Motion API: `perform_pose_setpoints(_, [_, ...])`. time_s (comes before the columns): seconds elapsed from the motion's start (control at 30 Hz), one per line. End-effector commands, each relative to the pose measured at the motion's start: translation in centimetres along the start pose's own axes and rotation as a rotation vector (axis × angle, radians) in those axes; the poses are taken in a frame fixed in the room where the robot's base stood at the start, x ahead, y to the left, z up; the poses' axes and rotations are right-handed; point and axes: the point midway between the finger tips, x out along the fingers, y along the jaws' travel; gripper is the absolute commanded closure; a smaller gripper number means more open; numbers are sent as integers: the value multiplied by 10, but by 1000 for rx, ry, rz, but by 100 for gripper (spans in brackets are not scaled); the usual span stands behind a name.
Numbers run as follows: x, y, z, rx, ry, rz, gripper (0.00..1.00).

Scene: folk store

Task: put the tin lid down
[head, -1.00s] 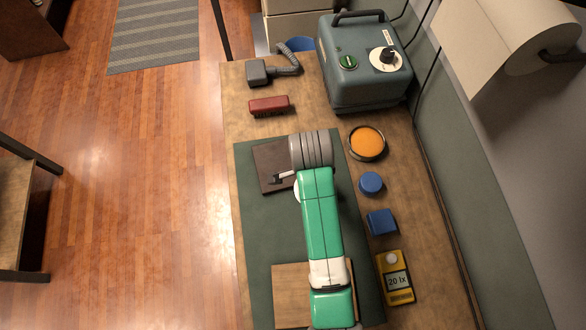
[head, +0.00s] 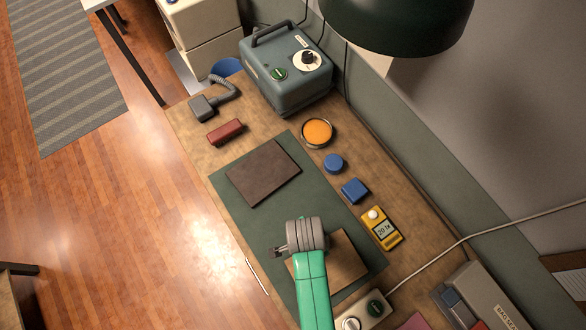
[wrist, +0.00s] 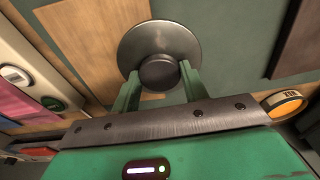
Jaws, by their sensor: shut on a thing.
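The tin lid (wrist: 185,35) is a round, dark grey metal disc with a dark knob (wrist: 158,72) in the wrist view. My gripper (wrist: 157,78) is shut on that knob, one green finger on each side. The lid overlaps the edge of the light wooden board (wrist: 92,35) and the green mat (wrist: 228,25); I cannot tell whether it touches them. In the head view my gripper (head: 276,253) is at the left edge of the light board (head: 348,262), and the lid is not clearly visible. An open round tin with orange contents (head: 317,132) stands beyond the mat.
A dark brown board (head: 263,173) lies bare on the green mat (head: 225,185). Blue round (head: 333,163) and square (head: 354,190) pieces and a yellow meter (head: 381,228) line the right side. A red block (head: 225,132) and a grey machine (head: 287,70) stand farther back.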

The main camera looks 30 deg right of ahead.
Motion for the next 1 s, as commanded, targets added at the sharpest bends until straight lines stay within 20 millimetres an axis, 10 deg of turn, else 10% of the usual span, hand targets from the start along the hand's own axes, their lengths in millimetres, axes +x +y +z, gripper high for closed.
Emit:
perform_pose_setpoints(0.33, [10, -89, -10, -2, 2, 1, 78])
perform_pose_setpoints(1.0, [46, -95, -5, 0, -1, 1, 78])
